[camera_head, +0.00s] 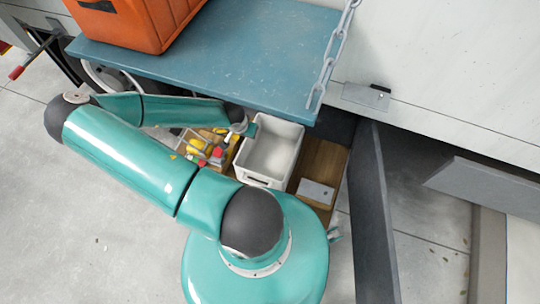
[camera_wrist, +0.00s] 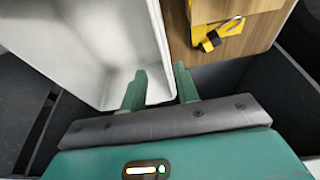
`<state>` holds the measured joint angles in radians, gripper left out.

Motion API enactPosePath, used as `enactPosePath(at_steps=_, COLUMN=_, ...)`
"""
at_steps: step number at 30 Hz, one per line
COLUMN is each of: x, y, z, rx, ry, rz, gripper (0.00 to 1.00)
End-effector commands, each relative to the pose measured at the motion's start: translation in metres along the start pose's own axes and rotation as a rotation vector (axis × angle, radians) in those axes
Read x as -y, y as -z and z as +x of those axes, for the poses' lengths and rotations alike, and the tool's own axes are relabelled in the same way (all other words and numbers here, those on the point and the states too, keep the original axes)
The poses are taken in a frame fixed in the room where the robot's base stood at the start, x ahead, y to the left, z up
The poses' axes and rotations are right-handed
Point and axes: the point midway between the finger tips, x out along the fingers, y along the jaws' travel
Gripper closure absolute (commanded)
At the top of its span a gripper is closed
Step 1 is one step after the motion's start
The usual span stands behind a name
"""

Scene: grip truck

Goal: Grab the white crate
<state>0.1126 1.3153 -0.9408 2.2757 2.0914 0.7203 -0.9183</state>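The white crate (camera_head: 270,155) is an open, empty-looking box under the blue shelf in the camera_head view. It fills the upper left of the camera_wrist view (camera_wrist: 95,45). My gripper (camera_wrist: 160,76) is open at the crate's near edge there. Its left finger overlaps the inside of the crate and its right finger is outside, so the crate's side wall runs between them. Both fingers look apart from the wall, but contact is hard to judge. In the camera_head view my gripper (camera_head: 249,129) is at the crate's upper left rim, partly hidden by my wrist.
A wooden box with yellow tools (camera_head: 212,148) stands close left of the crate. A wooden surface with a pale flat object (camera_head: 316,192) lies right. The blue shelf (camera_head: 220,55) with an orange case (camera_head: 145,18) and a hanging chain (camera_head: 328,65) is overhead. A grey door (camera_head: 375,215) stands open at right.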

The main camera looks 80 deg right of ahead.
Motion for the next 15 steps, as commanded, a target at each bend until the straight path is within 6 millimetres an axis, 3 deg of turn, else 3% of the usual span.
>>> enactPosePath(at_steps=3, x=0.000, y=0.000, z=0.021, rx=0.001, ry=-0.001, rz=-0.002, gripper=0.69)
enactPosePath(at_steps=11, x=0.003, y=0.001, z=0.042, rx=0.002, ry=0.000, rz=-0.001, gripper=0.69)
enactPosePath(at_steps=15, x=0.006, y=-0.001, z=0.063, rx=0.002, ry=-0.001, rz=-0.001, gripper=0.69)
